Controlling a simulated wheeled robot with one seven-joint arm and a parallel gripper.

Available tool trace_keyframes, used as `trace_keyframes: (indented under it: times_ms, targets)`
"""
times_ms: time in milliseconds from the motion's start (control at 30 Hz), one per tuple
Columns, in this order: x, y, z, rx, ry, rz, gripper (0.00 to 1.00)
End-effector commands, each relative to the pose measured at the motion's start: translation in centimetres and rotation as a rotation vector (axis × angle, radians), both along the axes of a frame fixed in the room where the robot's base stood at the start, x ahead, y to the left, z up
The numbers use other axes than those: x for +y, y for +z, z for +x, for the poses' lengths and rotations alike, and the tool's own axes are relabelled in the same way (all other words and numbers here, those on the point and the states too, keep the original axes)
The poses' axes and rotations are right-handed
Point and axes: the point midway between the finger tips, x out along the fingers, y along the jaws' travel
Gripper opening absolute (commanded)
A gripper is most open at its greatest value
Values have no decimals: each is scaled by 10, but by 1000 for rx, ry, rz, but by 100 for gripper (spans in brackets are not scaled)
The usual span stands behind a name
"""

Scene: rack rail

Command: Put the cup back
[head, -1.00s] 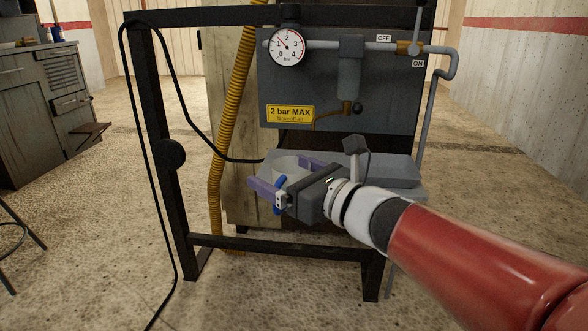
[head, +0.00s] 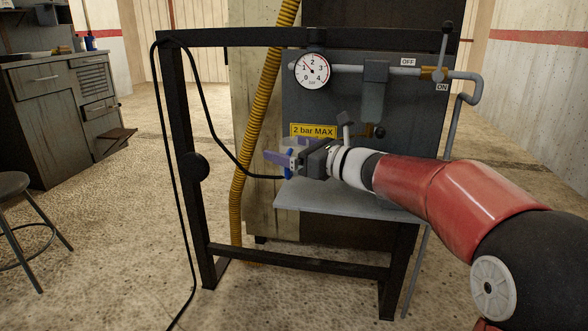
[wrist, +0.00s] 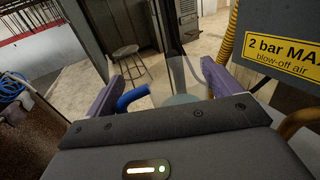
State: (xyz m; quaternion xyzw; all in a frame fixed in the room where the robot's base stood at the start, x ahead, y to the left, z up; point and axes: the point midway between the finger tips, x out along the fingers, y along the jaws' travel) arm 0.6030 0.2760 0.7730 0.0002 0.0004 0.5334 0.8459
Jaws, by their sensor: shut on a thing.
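My gripper (head: 285,161) is in front of the grey panel, above the left end of the grey shelf. Its purple fingers are shut on the cup, which is mostly hidden behind the fingers and palm. A pale, translucent part of the cup (wrist: 180,100) shows between the fingers in the wrist view. A curved blue piece (wrist: 131,97) sticks out beside it, probably its handle. The grey shelf (head: 345,202) is bare where I see it and lies below the gripper.
A black frame (head: 185,140) stands around the panel, with a black cable and a yellow hose (head: 258,100). The panel carries a gauge (head: 312,71), a grey filter body (head: 374,95), a pipe with a valve (head: 434,74) and a yellow label (head: 313,131). A stool (head: 15,186) stands left.

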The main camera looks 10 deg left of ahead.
Motion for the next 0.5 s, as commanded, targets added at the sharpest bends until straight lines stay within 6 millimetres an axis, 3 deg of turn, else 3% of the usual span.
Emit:
trace_keyframes:
  times_ms: [100, 367, 500]
  targets:
    - [-1, -4, 18, 2, 0, 1, 62]
    - [-1, -31, 16, 2, 0, 0, 62]
    - [-1, -56, 16, 4, 0, 1, 62]
